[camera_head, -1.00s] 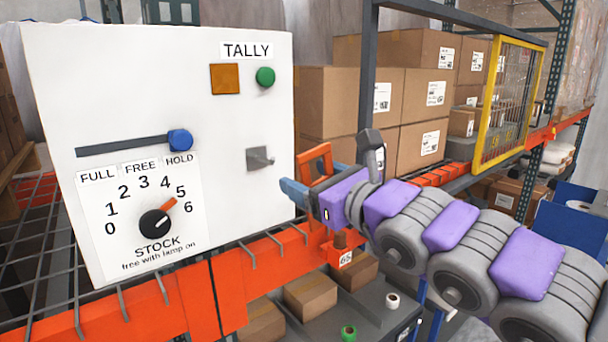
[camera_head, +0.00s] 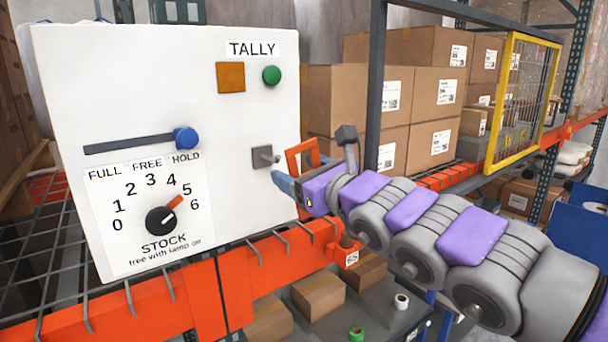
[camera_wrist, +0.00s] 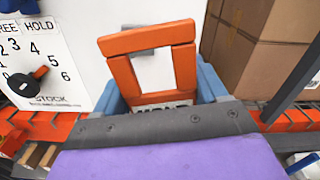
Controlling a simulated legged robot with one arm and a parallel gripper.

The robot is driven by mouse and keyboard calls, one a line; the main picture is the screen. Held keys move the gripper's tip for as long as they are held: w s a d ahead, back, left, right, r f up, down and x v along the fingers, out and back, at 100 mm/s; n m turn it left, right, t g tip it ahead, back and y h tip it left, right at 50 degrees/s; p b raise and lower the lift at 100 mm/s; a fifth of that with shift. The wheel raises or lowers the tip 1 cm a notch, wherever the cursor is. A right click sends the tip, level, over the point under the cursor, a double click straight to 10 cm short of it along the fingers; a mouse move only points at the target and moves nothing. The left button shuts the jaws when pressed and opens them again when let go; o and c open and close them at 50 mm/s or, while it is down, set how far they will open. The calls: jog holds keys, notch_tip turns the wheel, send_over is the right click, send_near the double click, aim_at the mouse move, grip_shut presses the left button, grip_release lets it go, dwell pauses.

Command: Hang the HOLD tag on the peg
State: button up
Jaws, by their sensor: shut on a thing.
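The HOLD tag is an orange open frame (camera_head: 303,153) with a white lower part, its lettering partly hidden in the wrist view (camera_wrist: 184,65). My gripper (camera_head: 285,181) is shut on the tag's lower part, with blue fingers on either side. The frame stands up, slightly tilted, above the fingers. The peg (camera_head: 266,158) is a short grey stub on a square plate on the white panel (camera_head: 222,130). In the head view it is just left of the tag, and I see a small gap between them. The wrist view shows grey behind the frame's top bar.
The panel also has a STOCK dial (camera_head: 160,221), a blue-knobbed slider (camera_head: 185,138), a green button (camera_head: 271,75) and an amber square (camera_head: 231,77). An orange rack beam (camera_head: 205,290) runs below. Cardboard boxes (camera_head: 435,95) stand behind the arm on the right.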

aim_at(269, 167)
jog(key=a, duration=0.1)
jog(key=w+a, duration=0.1)
jog(key=a, duration=0.3)
jog(key=shift+w+a+f, duration=0.15)
jog(key=shift+w+f, duration=0.15)
jog(key=shift+w, duration=0.05)
jog(key=shift+w+a, duration=0.3)
jog(key=shift+w, duration=0.05)
jog(key=shift+w+d+r+p, duration=0.1)
jog(key=shift+w+d+p, duration=0.1)
jog(key=shift+d, duration=0.35)
jog(key=shift+w+d+r+p, duration=0.1)
jog(key=shift+w+d+p, duration=0.1)
jog(key=shift+d, duration=0.3)
jog(key=shift+w+a+f+b, duration=0.2)
jog(key=shift+a+f+b, duration=0.15)
jog(key=shift+a+f, duration=0.1)
jog(key=shift+f+b, duration=0.3)
jog(key=shift+f, duration=0.05)
